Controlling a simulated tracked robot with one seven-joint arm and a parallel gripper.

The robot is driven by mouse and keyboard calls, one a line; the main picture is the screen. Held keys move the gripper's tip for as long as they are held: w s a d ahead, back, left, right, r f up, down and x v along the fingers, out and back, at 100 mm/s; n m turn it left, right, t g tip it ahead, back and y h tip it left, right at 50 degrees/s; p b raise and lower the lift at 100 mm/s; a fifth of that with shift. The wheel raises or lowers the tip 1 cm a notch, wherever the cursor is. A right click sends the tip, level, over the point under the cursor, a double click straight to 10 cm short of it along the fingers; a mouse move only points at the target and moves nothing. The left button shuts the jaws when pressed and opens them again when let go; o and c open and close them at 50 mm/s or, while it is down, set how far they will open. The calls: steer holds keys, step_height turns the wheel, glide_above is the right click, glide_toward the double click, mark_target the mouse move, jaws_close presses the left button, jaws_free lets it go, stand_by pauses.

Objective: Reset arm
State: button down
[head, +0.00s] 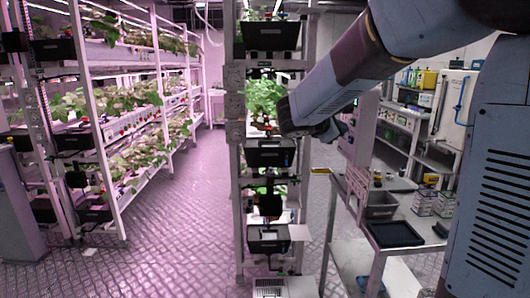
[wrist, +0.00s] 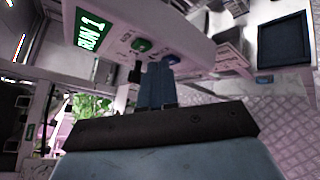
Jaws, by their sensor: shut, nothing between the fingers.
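My arm reaches in from the upper right of the head view. The fingers point toward a pale control box (wrist: 190,30) with a green-lit screen (wrist: 92,32). They overlap its lower edge in the picture; I cannot tell whether they touch.
A metal trolley (head: 350,245) with a dark tray (head: 394,234) stands at right. Shelves (head: 400,140) line the right wall. Long plant racks (head: 105,150) stand at left. The aisle floor (head: 180,220) between them and the central rack is clear.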

steer(key=s+d+f+m+g+y, duration=0.1)
steer(key=s+d+m+g+y, duration=0.25)
steer(key=s, duration=0.65)
steer(key=s+a+f+m+y, duration=0.1)
steer(key=s+f+m+y, duration=0.1)
steer(key=s+m, duration=0.2)
steer(key=s+a+f+m+y, duration=0.1)
steer(key=s+a+m+y, duration=0.1)
steer(key=s, duration=0.7)
steer(key=s+a+f+m+y, duration=0.1)
steer(key=s+f+m+y, duration=0.1)
steer(key=s+m+y, duration=0.2)
steer(key=s+m, duration=0.3)
steer(key=shift+s+a+f, duration=0.35)
stand_by(1.1)
